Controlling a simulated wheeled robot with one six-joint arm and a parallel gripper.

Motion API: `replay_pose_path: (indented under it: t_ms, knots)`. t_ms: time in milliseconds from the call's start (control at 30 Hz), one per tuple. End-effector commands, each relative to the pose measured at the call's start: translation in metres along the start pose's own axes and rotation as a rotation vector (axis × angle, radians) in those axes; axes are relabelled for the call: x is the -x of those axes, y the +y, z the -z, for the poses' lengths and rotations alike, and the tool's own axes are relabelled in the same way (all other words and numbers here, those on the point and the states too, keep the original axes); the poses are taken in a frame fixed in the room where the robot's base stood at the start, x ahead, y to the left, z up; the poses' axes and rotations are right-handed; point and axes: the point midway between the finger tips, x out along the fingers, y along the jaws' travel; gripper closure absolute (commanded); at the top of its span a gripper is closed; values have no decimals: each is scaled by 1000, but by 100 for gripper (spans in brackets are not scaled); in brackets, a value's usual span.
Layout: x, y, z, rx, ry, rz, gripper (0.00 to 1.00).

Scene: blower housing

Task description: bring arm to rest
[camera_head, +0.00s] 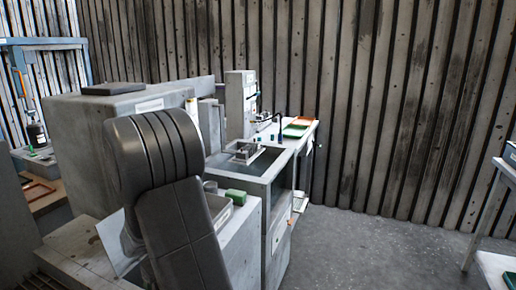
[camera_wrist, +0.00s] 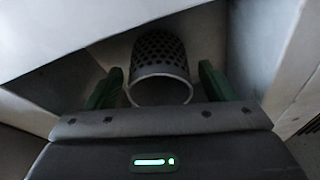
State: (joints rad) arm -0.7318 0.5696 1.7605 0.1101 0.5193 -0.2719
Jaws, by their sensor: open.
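My gripper (camera_wrist: 162,68) shows in the wrist view, with one green finger at each side and a wide space between them. A dark perforated cylinder (camera_wrist: 161,54) with a pale round rim shows between the fingers, with gaps at both sides. I cannot tell how far beyond the fingertips it is.
Grey machine housing (camera_head: 85,135) stands close behind my arm. Pale panels (camera_wrist: 275,45) surround the gripper closely. Open floor (camera_head: 380,245) lies right, before a side table (camera_head: 488,205).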

Motion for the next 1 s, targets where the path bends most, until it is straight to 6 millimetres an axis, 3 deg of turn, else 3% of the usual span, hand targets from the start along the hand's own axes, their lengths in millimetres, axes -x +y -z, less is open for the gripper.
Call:
replay_pose_path:
  t_ms: [67,633,1000]
  knots:
    - [-7,0,0,0,-1,0,24]
    - [-2,1,2,0,3,-1,24]
    - [33,12,14,-2,55,-21,24]
